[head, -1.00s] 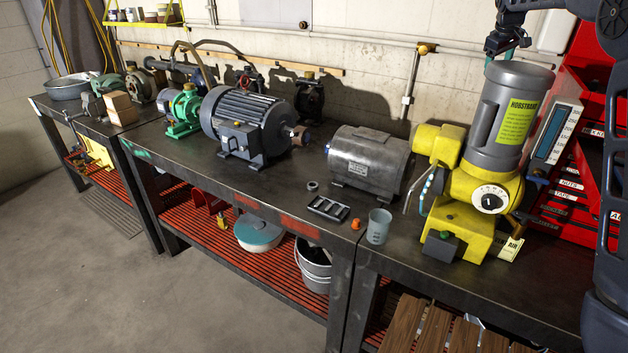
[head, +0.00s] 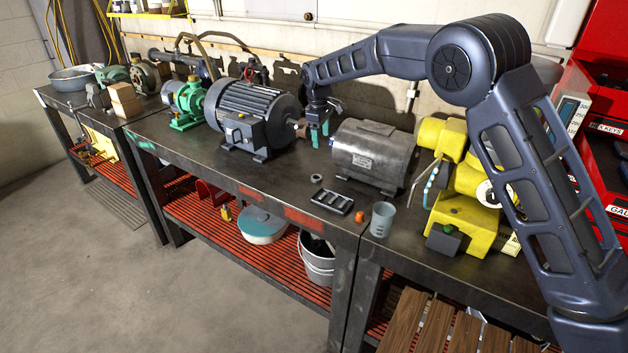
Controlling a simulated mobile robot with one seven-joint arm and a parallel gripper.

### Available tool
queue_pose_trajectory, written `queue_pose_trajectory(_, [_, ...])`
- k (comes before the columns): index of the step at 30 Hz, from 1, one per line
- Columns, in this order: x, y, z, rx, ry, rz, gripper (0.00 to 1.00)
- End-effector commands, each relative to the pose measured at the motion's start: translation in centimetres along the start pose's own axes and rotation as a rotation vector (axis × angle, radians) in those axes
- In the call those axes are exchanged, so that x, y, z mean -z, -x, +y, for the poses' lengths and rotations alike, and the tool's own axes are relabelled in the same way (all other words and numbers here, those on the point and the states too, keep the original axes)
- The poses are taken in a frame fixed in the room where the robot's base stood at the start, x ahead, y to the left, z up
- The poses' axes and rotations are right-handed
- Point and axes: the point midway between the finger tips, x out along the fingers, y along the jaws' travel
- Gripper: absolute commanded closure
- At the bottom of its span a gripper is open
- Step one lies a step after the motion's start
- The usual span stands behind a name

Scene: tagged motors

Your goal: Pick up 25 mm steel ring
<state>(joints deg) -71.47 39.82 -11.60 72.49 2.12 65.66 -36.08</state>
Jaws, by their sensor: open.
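A small grey steel ring (head: 316,179) lies flat on the dark workbench (head: 270,185), in front of the grey cylindrical motor and just behind a small slotted tray. Its size cannot be read from here. My gripper (head: 319,137) has teal fingers that point down. It is open and empty, above the bench between the finned motor's shaft and the grey motor, above and behind the ring. Nothing hides the ring.
The slotted dark tray (head: 332,202), an orange cap (head: 360,217) and a translucent cup (head: 381,219) stand near the front edge. The grey motor (head: 370,157) and dark finned motor (head: 250,118) flank my gripper. A yellow machine (head: 465,215) stands right.

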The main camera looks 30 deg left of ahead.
Motion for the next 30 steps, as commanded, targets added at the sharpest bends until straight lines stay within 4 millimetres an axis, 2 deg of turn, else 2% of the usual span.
queue_pose_trajectory(1, [0.2,-1.4,-0.7,0.030,0.018,0.004,0.35])
queue_pose_trajectory(6, [0.5,-3.9,-1.9,0.090,0.060,0.026,0.35])
queue_pose_trajectory(14, [0.6,-6.1,-2.4,0.104,0.070,0.031,0.35])
queue_pose_trajectory(21, [0.7,-9.3,-2.6,0.103,0.069,0.030,0.35])
queue_pose_trajectory(30, [1.0,-11.5,-2.7,0.102,0.070,0.029,0.35])
